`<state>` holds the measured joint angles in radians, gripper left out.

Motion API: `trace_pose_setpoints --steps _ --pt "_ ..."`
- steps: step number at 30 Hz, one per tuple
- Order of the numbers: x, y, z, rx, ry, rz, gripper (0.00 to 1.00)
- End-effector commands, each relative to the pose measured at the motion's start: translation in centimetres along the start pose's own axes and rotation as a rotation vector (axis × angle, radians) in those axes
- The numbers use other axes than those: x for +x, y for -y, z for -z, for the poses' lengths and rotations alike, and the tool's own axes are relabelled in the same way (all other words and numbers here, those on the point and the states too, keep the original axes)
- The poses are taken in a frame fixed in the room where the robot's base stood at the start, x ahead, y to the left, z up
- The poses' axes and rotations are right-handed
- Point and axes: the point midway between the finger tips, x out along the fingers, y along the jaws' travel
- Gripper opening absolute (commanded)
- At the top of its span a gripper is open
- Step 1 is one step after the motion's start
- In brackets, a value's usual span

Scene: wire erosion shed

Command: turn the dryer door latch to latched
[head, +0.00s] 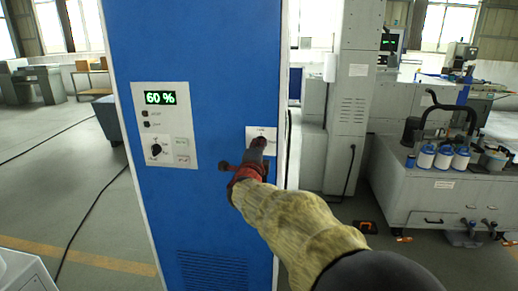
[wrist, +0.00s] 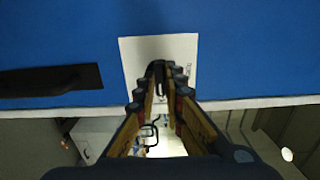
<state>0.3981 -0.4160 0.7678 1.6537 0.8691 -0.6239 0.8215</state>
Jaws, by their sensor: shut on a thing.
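The dryer (head: 205,90) is a tall blue cabinet front in the head view. A white latch plate (head: 252,132) sits near its right edge, and it also shows in the wrist view (wrist: 136,55) with small lettering. My gripper (head: 260,142) is at this plate, its fingers pointing into it. In the wrist view, the fingertips (wrist: 157,72) come together over the plate's middle, shut on the dark latch knob. The fingers hide most of the knob, so I cannot tell which way it is turned.
A long dark handle (wrist: 50,82) is on the blue door beside the plate. A control panel (head: 168,125) reads 60 % and has a black dial. Grey machines and a cabinet with white spools (head: 443,158) stand right. The floor at left has a dark cable (head: 88,212).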

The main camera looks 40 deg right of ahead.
Motion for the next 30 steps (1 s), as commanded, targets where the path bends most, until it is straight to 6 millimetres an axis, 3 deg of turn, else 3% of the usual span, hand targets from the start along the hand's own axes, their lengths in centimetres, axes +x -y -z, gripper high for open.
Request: trace_pose_setpoints --steps 5,6,15,25,30 --pt "0.0 -0.1 0.0 0.001 -0.001 -0.002 0.00" --pt "0.0 -0.1 0.0 0.001 -0.001 -0.002 0.11" --pt "0.0 -0.1 0.0 0.000 0.000 -0.001 0.28" --pt "-0.2 0.0 0.0 -0.001 0.000 0.000 0.28" --pt "-1.9 0.1 -0.1 -0.001 0.001 0.001 0.28"
